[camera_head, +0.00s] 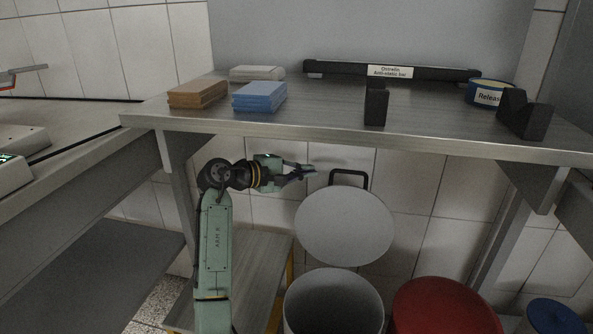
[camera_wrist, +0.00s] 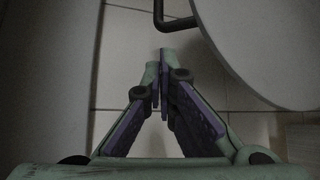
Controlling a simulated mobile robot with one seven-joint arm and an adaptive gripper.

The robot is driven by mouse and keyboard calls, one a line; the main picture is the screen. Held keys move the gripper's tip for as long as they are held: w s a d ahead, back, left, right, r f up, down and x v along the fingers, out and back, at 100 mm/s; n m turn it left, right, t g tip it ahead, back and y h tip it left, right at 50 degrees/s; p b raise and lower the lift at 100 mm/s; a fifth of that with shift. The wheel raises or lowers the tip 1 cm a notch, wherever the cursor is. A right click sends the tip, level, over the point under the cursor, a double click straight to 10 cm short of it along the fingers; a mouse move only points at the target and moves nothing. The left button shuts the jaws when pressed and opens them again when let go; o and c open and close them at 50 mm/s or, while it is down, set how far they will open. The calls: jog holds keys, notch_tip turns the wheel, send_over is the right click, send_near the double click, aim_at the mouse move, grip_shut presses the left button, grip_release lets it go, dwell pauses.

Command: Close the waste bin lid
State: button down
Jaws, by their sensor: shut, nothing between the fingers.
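The waste bin (camera_head: 333,305) is a grey round bin under the shelf. Its round grey lid (camera_head: 345,226) stands raised behind the opening, facing forward. A black handle bracket (camera_head: 349,173) shows above the lid's top edge. In the wrist view the lid (camera_wrist: 275,45) fills the upper right, with part of the black bracket (camera_wrist: 172,22) beside it. My gripper (camera_head: 315,171) is just left of the bracket, near the lid's upper left edge. In the wrist view my gripper's fingertips (camera_wrist: 159,62) are together, with nothing between them. They appear apart from the lid.
A metal shelf (camera_head: 330,125) overhangs the arm closely, holding blue pads (camera_head: 260,96), brown pads (camera_head: 198,94), a black bar and a labelled roll (camera_head: 488,94). A red-lidded bin (camera_head: 445,308) stands right of the grey bin. A tiled wall is behind.

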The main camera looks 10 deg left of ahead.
jog(key=x, duration=0.5)
dwell(0.3)
